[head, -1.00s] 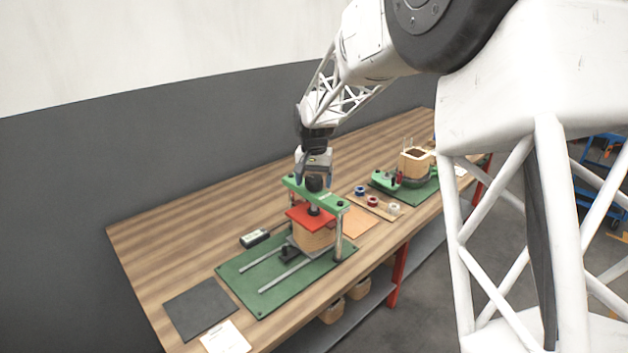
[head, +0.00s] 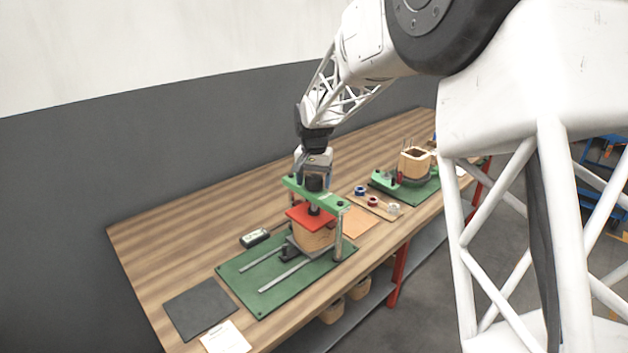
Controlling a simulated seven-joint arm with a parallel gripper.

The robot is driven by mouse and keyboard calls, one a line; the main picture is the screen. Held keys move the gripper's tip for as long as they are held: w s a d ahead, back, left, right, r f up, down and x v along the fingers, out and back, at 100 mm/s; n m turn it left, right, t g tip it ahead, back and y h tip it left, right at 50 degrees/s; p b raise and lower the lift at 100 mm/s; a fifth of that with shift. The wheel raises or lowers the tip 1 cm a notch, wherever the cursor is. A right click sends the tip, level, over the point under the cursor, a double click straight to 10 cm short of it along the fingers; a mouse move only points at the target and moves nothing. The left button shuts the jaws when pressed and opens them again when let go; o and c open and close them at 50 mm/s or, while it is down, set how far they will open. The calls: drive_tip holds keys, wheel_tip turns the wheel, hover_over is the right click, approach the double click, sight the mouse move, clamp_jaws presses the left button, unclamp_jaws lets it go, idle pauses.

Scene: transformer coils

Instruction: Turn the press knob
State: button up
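The press stands on a green base plate (head: 255,278), with a green crossbar (head: 330,199) on metal posts and a red pressing plate (head: 311,216) under it. A tan coil (head: 313,238) sits beneath the red plate. The dark press knob (head: 315,184) is on top of the crossbar at the screw. My gripper (head: 315,172) is directly above the crossbar, pointing down, with its fingers at the knob. The fingers are small and overlap the knob, so I cannot tell whether they grip it.
A second green fixture (head: 418,193) with a coil (head: 414,163) stands further right. Small spools (head: 373,201) lie between the two stations. A small dark device (head: 255,237), a dark mat (head: 201,306) and a white paper (head: 226,338) lie left of the press.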

sight(315, 178)
drive_tip(key=shift+o, duration=0.2)
drive_tip(key=shift+r, duration=0.15)
drive_tip(key=shift+r, duration=3.75)
drive_tip(key=shift+s+d, duration=0.1)
